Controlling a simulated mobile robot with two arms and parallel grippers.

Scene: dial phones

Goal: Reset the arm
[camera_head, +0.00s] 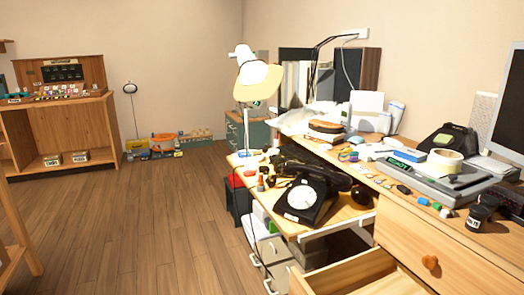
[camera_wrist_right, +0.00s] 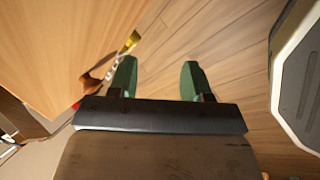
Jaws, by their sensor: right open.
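My right gripper (camera_wrist_right: 158,72) shows in the right wrist view with two green fingers spread apart and nothing between them. Wood floor (camera_wrist_right: 215,60) lies beyond the fingers. A wooden panel (camera_wrist_right: 60,40) is to the left of the fingers, with a brown rounded knob (camera_wrist_right: 90,84) near its edge. Neither of my grippers shows in the head view. A black dial phone (camera_head: 304,197) sits on the lower left part of the desk in the head view.
The wooden desk has an open drawer (camera_head: 345,272) at its front and a closed drawer (camera_head: 415,242) beside it. A lamp (camera_head: 256,80), tape roll (camera_head: 445,160) and monitor (camera_head: 508,100) stand on the desk. Bare floor (camera_head: 150,220) lies to the left.

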